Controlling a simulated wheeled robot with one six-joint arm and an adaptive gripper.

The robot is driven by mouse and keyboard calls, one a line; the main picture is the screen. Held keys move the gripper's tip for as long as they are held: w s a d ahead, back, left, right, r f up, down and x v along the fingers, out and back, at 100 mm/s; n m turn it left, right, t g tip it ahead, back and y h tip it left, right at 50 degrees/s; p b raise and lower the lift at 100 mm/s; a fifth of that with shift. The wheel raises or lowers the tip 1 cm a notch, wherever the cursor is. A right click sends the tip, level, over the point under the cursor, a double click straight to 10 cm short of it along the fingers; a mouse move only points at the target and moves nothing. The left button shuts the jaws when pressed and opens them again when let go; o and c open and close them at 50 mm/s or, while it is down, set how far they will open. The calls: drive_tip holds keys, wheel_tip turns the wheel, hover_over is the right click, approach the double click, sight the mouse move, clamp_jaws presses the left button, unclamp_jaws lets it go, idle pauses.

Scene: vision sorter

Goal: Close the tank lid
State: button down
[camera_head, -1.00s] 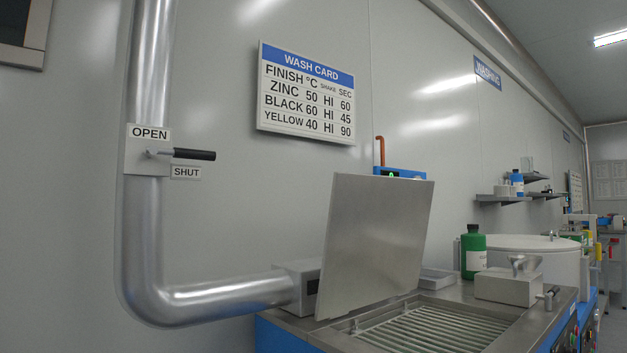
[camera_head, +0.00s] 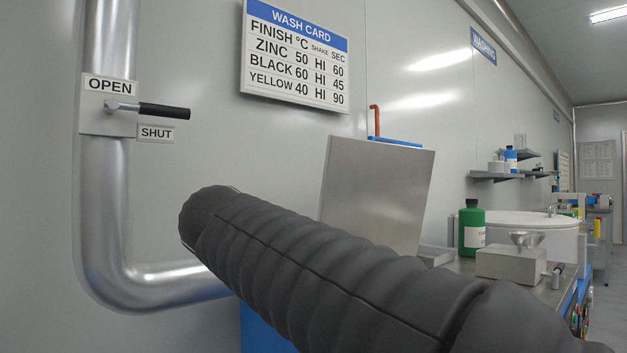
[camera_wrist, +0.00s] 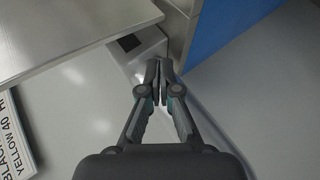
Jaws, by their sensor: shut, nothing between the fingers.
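The tank lid (camera_head: 375,190) is a flat grey metal panel. It stands raised, tilted a little back from upright, in the head view. My dark ribbed arm hides its lower part and the tank opening. In the wrist view a flat light panel, which looks like the lid (camera_wrist: 75,32), fills the upper left. My gripper (camera_wrist: 159,62) is shut and empty in the wrist view, to the right of that panel and apart from it in the picture. My gripper's fingers do not show in the head view.
A silver pipe (camera_head: 103,205) with a black-handled valve (camera_head: 160,110) runs down the wall at left. A green bottle (camera_head: 472,228), a metal box (camera_head: 511,263) and a white drum (camera_head: 535,235) stand right of the lid. The blue tank side (camera_wrist: 225,35) shows in the wrist view.

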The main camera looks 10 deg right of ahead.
wheel_tip(320, 180, up, 24)
drive_tip(key=a+m+t+h, duration=0.1)
drive_tip(key=m+t+h, duration=0.1)
drive_tip(key=t+h, duration=0.35)
drive_tip(key=w+d+g+h, duration=0.1)
drive_tip(key=w+d, duration=0.2)
drive_tip(key=d, duration=0.5)
drive_tip(key=shift+w+p, duration=0.35)
drive_tip(key=shift+w, duration=0.05)
drive_tip(key=shift+f+g+h, duration=0.15)
drive_tip(key=shift+g+h, duration=0.1)
